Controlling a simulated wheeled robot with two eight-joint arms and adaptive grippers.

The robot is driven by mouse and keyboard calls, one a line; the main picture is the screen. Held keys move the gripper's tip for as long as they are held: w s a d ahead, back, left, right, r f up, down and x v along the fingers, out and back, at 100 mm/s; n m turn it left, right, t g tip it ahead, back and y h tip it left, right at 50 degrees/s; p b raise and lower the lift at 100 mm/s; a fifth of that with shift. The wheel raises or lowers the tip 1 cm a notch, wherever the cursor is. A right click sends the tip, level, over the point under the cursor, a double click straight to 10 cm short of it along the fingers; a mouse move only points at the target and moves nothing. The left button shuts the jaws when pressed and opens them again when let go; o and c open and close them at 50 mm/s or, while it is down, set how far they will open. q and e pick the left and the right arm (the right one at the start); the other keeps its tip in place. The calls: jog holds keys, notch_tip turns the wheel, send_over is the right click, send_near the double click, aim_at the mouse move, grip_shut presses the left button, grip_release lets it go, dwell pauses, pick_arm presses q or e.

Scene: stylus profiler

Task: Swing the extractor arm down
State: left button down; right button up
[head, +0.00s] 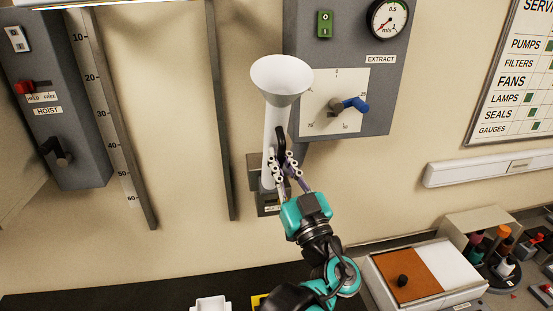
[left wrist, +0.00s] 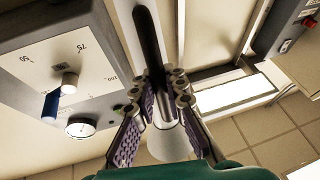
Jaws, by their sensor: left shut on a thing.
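The extractor arm (head: 272,125) is a white tube standing nearly upright against the wall, its flared hood (head: 282,78) at the top. Its lower end meets a grey-green bracket (head: 268,208) on the wall. A black handle (head: 281,143) runs along the tube. My left gripper (head: 284,166) is shut on this handle, near its lower part in the head view. In the left wrist view the handle (left wrist: 149,40) runs in between the two fingers (left wrist: 165,92), and the white hood (left wrist: 170,146) shows beyond them. The fingers partly hide the tube. My right gripper is not in view.
Right of the arm is a grey EXTRACT panel (head: 345,20) with a blue-handled knob (head: 350,105) and a gauge (head: 388,18). A vertical rail (head: 220,120) and HOIST box (head: 75,150) are left. Below right, a box with an orange panel (head: 408,275) stands on the bench.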

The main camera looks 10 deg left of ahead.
pick_arm(q)
jog(key=shift+n+t+y, duration=0.5)
jog(key=shift+t+y, duration=0.2)
jog(key=shift+y, duration=0.2)
jog(key=shift+s+d+f+b, duration=0.25)
jog(key=shift+s+f+b, duration=0.55)
jog(key=shift+b, duration=0.2)
jog(key=shift+s+d+f+b, duration=0.25)
jog(key=shift+s+f+b, duration=0.4)
jog(key=shift+f+b, duration=0.3)
jog(key=shift+r, duration=0.1)
jog(key=c, duration=1.5)
grip_release()
jog(key=shift+c, duration=0.2)
jog(key=v, duration=1.2)
jog(key=shift+c, duration=0.3)
